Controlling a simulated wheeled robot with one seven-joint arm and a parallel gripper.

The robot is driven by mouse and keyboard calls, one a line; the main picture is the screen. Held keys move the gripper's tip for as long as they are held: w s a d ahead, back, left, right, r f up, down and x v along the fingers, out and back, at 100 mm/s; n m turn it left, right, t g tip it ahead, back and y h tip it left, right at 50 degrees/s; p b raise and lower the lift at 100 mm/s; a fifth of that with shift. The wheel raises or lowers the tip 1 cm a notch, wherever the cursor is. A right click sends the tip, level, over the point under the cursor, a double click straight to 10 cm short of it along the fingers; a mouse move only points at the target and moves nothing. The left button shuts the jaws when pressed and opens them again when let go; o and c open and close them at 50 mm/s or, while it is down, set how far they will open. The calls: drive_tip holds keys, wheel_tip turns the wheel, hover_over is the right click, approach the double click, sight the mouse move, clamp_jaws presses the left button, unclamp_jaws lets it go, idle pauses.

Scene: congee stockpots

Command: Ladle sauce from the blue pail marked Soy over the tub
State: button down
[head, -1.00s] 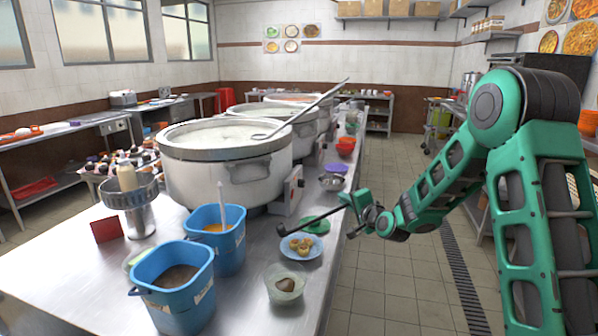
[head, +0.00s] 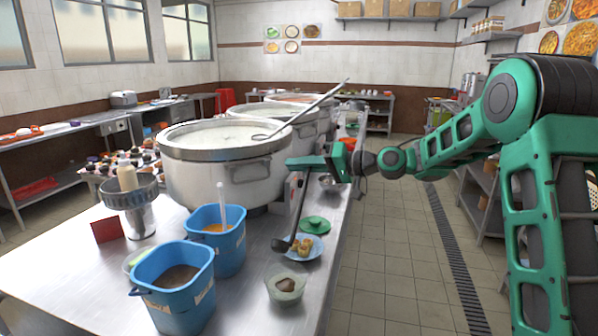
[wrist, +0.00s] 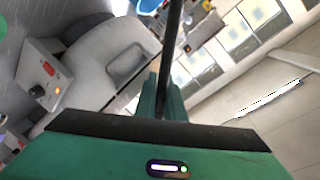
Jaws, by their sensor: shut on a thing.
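My gripper (head: 318,163) is shut on the handle of a dark ladle (head: 297,212), held steeply above the counter. The ladle's bowl hangs at the lower end, by a blue plate. In the wrist view the dark handle (wrist: 175,45) runs up from between the fingers. A blue pail (head: 178,278) at the front holds dark brown sauce. A second blue pail (head: 222,250) behind it holds orange sauce and a pale utensil. Their labels are too small to read. A clear tub (head: 286,290) with something brown inside stands right of the pails.
The blue plate (head: 316,254) with small brown pieces and a green lid (head: 315,224) lie beside the ladle. Large stockpots (head: 221,176) line the counter, one with a long ladle (head: 300,112) across it. A steel canister (head: 137,210) and red card (head: 106,230) stand left.

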drive_tip(key=s+a+r+n+t, duration=0.1)
drive_tip(key=s+a+r+n, duration=0.2)
drive_tip(key=s, duration=0.5)
drive_tip(key=s+a+r+n+t, duration=0.1)
drive_tip(key=s+a+r+n, duration=0.2)
drive_tip(key=s+r+n, duration=0.3)
drive_tip(key=s+r, duration=0.2)
drive_tip(key=s, duration=0.1)
drive_tip(key=shift+s+a+r+n+y, duration=0.15)
drive_tip(key=shift+r+n+y, duration=0.15)
drive_tip(key=shift+y, duration=0.1)
